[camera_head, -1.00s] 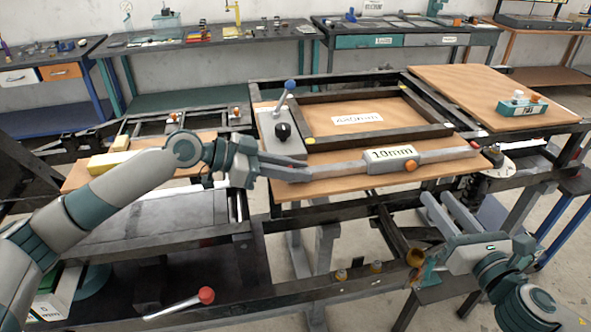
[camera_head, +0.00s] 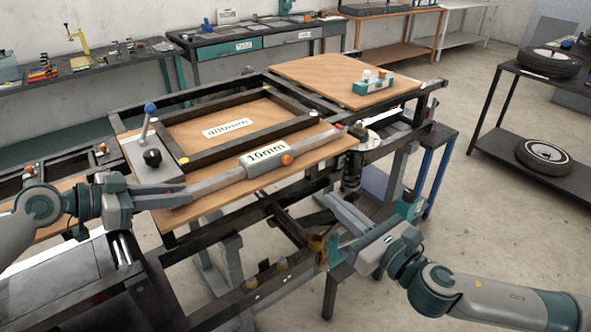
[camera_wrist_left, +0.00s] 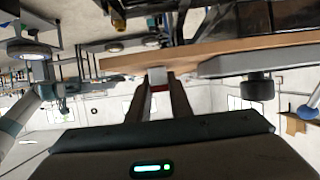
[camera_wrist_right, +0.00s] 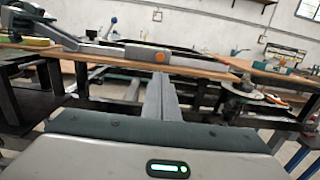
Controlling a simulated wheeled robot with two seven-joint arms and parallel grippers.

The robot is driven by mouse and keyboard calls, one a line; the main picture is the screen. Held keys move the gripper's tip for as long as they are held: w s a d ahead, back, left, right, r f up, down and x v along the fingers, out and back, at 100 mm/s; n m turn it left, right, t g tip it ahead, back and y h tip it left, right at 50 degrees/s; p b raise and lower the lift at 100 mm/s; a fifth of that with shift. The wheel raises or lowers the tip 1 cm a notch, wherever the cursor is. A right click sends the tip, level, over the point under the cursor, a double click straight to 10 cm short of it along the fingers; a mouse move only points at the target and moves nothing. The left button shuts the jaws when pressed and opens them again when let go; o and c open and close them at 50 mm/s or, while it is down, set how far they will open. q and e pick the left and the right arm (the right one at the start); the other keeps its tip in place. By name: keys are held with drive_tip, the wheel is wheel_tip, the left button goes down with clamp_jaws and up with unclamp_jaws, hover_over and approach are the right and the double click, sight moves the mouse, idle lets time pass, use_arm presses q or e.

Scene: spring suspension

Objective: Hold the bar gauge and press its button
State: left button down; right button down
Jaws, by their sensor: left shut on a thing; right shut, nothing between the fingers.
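The bar gauge (camera_head: 218,183) is a long grey bar with a "10mm" display (camera_head: 265,153) and an orange button (camera_head: 287,159). It lies along the front of the wooden board. My left gripper (camera_head: 180,198) is shut on its left end. In the left wrist view the fingers (camera_wrist_left: 156,80) hold the small grey end. My right gripper (camera_head: 328,196) is shut and empty, in front of the board, below and right of the button, apart from the gauge. In the right wrist view the button (camera_wrist_right: 160,57) shows just beyond and above the shut fingertips (camera_wrist_right: 161,76).
A dark square frame (camera_head: 180,122) lies on the wooden board (camera_head: 215,203) behind the gauge. A grey block with a blue-knobbed lever (camera_head: 150,108) stands at its left. A teal-and-white holder (camera_head: 372,85) sits on the back right board. Metal rails run below my right gripper.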

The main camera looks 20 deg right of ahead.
sight(288, 162)
idle(0.4)
drive_tip(key=x, duration=1.4)
drive_tip(key=shift+x, duration=1.1)
drive_tip(key=shift+f, duration=0.1)
use_arm(q)
drive_tip(key=shift+d, duration=0.1)
use_arm(e)
drive_tip(key=shift+s, duration=0.1)
drive_tip(key=shift+s, duration=0.1)
drive_tip(key=v, duration=1.3)
drive_tip(key=shift+s+d, duration=0.2)
drive_tip(key=shift+s, duration=0.15)
